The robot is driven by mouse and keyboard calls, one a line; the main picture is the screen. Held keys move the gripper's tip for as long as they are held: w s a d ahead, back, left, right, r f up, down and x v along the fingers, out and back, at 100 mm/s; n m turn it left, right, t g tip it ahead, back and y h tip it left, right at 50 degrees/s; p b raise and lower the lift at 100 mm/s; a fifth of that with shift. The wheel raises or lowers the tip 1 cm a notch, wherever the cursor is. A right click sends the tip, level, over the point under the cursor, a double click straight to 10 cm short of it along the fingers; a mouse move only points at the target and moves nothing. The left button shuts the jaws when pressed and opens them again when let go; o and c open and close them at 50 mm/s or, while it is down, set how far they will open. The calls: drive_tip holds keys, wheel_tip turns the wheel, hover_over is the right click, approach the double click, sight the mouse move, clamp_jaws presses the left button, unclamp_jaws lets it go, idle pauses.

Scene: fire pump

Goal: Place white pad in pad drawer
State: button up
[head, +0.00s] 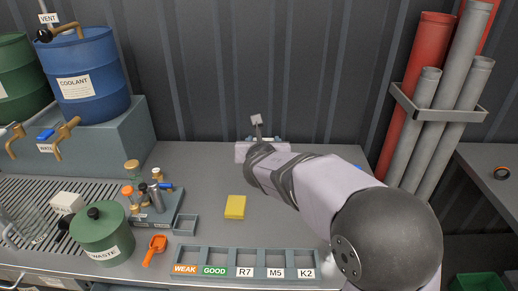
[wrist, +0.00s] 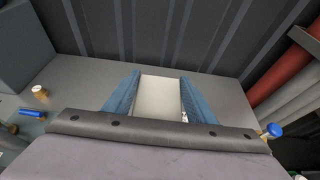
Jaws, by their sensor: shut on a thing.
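My gripper (wrist: 160,84) is shut on the white pad (wrist: 160,100), which shows as a pale block between the two blue fingers in the wrist view. In the head view my gripper (head: 263,138) is over the back middle of the bench, close to the dark wall. My own arm and wrist largely hide the pad there. A yellow pad (head: 235,207) lies flat on the bench, in front of my gripper and to its left. I cannot make out a drawer marked for pads in either view.
A labelled rack (head: 245,252) with WEAK, GOOD, R7, M5 and K2 stands at the front. Left of it are an orange scoop (head: 155,248), a small open tray (head: 185,224), a bottle holder (head: 158,215) and a green WASTE pot (head: 103,235). Pipes (head: 425,115) stand at right.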

drive_tip(key=b, duration=1.6)
hover_over(263, 206)
wheel_tip(263, 206, down, 13)
drive_tip(key=shift+f+b, duration=0.4)
drive_tip(key=shift+b, duration=0.2)
drive_tip(key=shift+f+b, duration=2.75)
drive_tip(key=shift+f, duration=2.3)
drive_tip(key=shift+f, duration=0.2)
drive_tip(key=o, duration=0.8)
drive_tip(key=shift+r, duration=0.1)
drive_tip(key=shift+r, duration=0.1)
